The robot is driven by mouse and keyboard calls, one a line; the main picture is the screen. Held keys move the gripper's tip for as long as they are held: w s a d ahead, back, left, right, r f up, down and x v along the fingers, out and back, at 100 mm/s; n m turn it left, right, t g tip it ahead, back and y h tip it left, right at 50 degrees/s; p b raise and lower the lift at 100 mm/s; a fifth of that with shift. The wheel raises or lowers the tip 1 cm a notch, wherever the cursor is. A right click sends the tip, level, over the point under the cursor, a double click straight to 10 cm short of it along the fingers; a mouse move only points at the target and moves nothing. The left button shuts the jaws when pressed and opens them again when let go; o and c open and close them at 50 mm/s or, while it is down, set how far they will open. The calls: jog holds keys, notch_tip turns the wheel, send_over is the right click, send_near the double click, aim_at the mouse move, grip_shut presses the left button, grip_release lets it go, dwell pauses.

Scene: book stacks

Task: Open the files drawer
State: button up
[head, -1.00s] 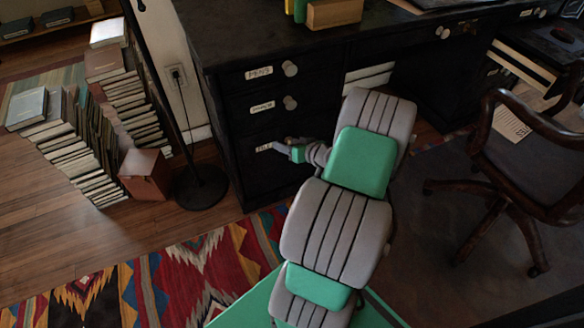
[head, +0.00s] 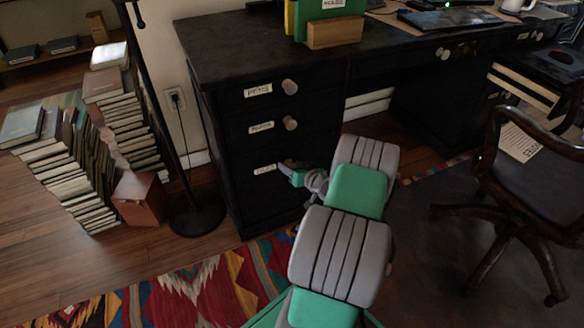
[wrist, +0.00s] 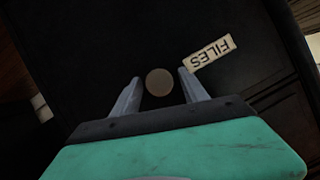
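The files drawer (head: 262,198) is the bottom drawer in the left pedestal of the black desk, and it looks closed. Its label (wrist: 210,54) reads FILES, upside down in the wrist view. The drawer's round knob (wrist: 159,82) shows in the wrist view between the two fingers of my gripper (wrist: 160,86). The fingers are open, with a gap on each side of the knob. In the head view my gripper (head: 285,166) is in front of the files drawer beside its label, and the knob is hidden there.
Above are a PENS drawer (head: 270,90) and a middle drawer (head: 272,126), both closed with round knobs. A floor lamp base (head: 198,214), a reddish box (head: 140,200) and book stacks (head: 70,170) stand left. A wooden chair (head: 530,170) stands right. A patterned rug (head: 200,285) lies in front.

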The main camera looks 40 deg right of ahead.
grip_shut()
dwell(0.3)
dwell(0.9)
